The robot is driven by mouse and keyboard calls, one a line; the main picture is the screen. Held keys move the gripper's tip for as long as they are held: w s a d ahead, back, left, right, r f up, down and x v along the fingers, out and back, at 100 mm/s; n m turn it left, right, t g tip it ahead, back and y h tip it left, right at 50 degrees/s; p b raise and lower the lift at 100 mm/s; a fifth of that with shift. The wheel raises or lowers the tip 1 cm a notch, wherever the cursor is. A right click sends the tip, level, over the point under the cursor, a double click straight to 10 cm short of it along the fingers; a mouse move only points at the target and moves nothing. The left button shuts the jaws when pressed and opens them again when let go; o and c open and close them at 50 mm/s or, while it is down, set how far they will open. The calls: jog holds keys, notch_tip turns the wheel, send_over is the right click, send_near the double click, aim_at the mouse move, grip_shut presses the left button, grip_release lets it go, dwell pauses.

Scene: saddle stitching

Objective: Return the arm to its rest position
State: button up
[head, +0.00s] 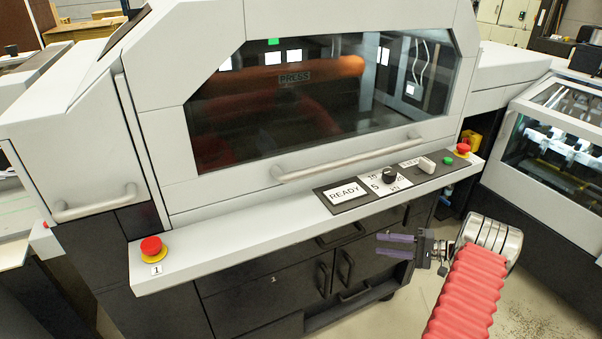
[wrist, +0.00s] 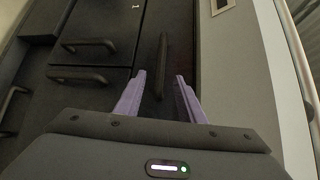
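My gripper (head: 384,245) has two purple fingers and is in front of the machine's dark lower cabinet, below the control ledge. In the wrist view my gripper (wrist: 158,84) shows its two fingers apart with nothing between them. A dark vertical cabinet handle (wrist: 162,62) lies beyond the fingertips; I cannot tell how far off it is. My red ribbed arm comes in from the lower right of the head view.
The press (head: 220,215) has a light ledge with a red button (head: 151,246) at left, a READY panel (head: 344,194), a black knob (head: 389,174) and another red button (head: 469,138). A second machine (head: 560,140) stands at right. Floor (head: 535,285) shows at lower right.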

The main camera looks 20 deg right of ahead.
jog(key=s+a+f+m+g+h, duration=0.2)
jog(key=s+a+f+m+g, duration=0.1)
jog(key=s+a+f+g, duration=0.3)
jog(key=s+a+r+n+h, duration=0.3)
jog(key=s+a+r+n, duration=0.1)
jog(key=a+r, duration=0.7)
jog(key=s+a+r+n+h, duration=0.3)
jog(key=s+a+r, duration=0.3)
jog(key=a+r, duration=0.6)
jog(key=s+a+r+n+h, duration=0.4)
jog(key=s+a+r+n, duration=0.1)
jog(key=a+r, duration=0.7)
jog(key=shift+n, duration=0.6)
dwell(0.6)
